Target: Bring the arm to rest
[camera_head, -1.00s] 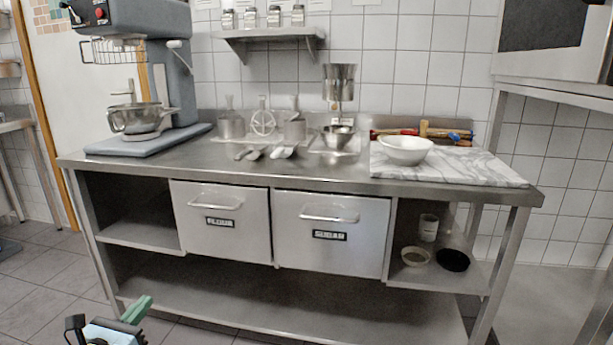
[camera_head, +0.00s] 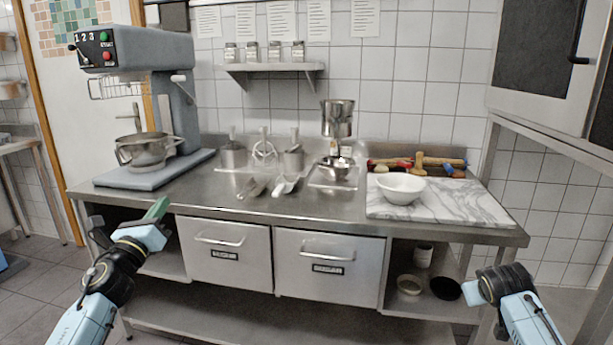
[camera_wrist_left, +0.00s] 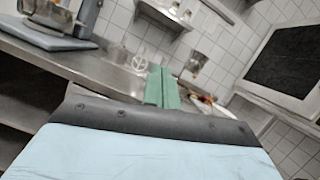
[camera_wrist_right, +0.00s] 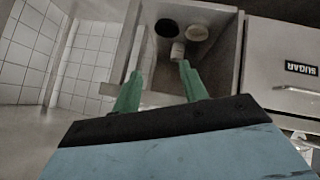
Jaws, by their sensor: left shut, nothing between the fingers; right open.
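My left gripper (camera_head: 157,210) shows at the left in the head view, in front of the counter's left end. Its green fingers are shut together and hold nothing; they also show in the left wrist view (camera_wrist_left: 162,87). My right arm (camera_head: 512,300) comes in at the lower right of the head view, in front of the counter's right end. My right gripper (camera_wrist_right: 158,90) shows in the right wrist view with its green fingers apart and empty. Its fingertips do not show clearly in the head view.
The steel counter (camera_head: 330,206) carries a mixer (camera_head: 160,100), several scoops and tools, a white bowl (camera_head: 401,187) and a marble board (camera_head: 450,208). Two drawers (camera_head: 225,252) are shut. A wall cabinet (camera_head: 540,60) hangs upper right.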

